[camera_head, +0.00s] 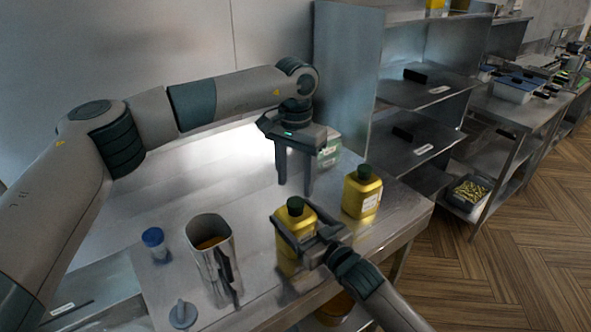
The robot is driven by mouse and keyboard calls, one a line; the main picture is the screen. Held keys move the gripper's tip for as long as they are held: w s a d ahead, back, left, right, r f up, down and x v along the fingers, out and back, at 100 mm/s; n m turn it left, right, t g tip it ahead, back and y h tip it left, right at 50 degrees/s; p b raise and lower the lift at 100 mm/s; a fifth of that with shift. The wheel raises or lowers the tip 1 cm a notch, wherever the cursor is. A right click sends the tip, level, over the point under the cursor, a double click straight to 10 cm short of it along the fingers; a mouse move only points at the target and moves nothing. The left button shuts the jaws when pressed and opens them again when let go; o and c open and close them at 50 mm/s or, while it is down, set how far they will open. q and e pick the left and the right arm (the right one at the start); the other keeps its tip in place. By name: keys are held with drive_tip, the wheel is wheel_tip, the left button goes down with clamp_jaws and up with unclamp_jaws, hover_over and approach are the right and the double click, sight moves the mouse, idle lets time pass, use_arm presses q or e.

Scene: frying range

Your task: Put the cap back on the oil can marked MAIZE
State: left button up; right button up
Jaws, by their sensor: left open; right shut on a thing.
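A yellow oil can (288,262) with a dark green cap (295,205) on its top stands near the front of the steel counter. My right gripper (298,232) is shut on this can, its fingers around the upper body. I cannot tell whether the cap is seated or loose. A second yellow can (361,197) with a dark green cap (364,172) stands to the right. No MAIZE marking is readable on either can. My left gripper (295,188) is open, fingers pointing down, just above or behind the held can's cap in the picture, with nothing seen between its fingers.
A metal jug (212,262) and a blue-capped jar (153,242) stand left of the held can. A small grey-blue knobbed piece (182,314) lies at the front. A green-and-white container (330,150) is behind my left gripper. Steel shelves (345,75) rise at the back right.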

use_arm(q)
drive_tip(key=n, duration=0.6)
drive_tip(key=shift+r, duration=0.2)
drive_tip(key=n, duration=0.7)
drive_tip(key=shift+r+n, duration=0.25)
drive_tip(key=shift+n, duration=0.05)
drive_tip(key=n, duration=0.7)
drive_tip(key=shift+r, duration=0.25)
drive_tip(key=n, duration=0.7)
drive_tip(key=shift+r, duration=0.25)
drive_tip(key=n, duration=0.4)
drive_tip(key=shift+r+n, duration=0.15)
drive_tip(key=shift+n, duration=0.15)
drive_tip(key=n, duration=0.4)
drive_tip(key=shift+r, duration=0.1)
drive_tip(key=n, duration=0.4)
drive_tip(key=shift+r+n, duration=0.15)
drive_tip(key=shift+n, duration=0.15)
drive_tip(key=n, duration=0.4)
drive_tip(key=shift+r+n, duration=0.15)
drive_tip(key=shift+n, duration=0.15)
